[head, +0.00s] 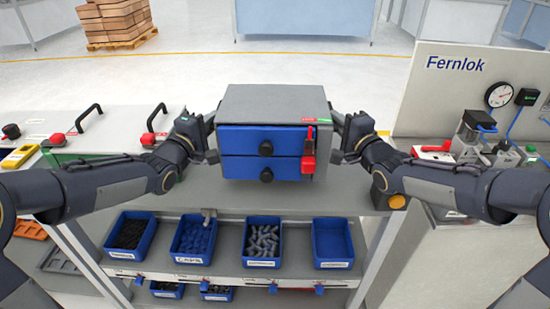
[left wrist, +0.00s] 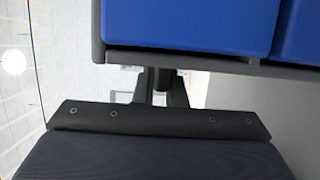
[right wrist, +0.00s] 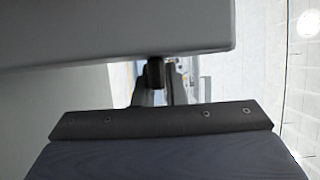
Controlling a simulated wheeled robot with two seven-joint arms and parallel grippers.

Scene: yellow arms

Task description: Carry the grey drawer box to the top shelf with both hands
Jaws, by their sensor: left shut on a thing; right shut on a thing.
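The grey drawer box (head: 275,103) with two blue drawer fronts and black knobs is upright between my two grippers in the head view. A red tool or clip hangs at the right of its front. My left gripper (head: 208,132) is shut on the box's left side; the left wrist view shows it at the box edge (left wrist: 180,60). My right gripper (head: 342,132) is shut on the right side; the right wrist view shows the box's grey wall (right wrist: 120,40). The top shelf (head: 280,199) lies below and around the box; whether they touch is hard to tell.
Several blue bins (head: 263,242) with small parts stand on the lower shelf. A bench with a Fernlok panel (head: 450,90), a gauge and fixtures is at right. A bench with black handles (head: 88,117) is at left. The grey top surface before the box is clear.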

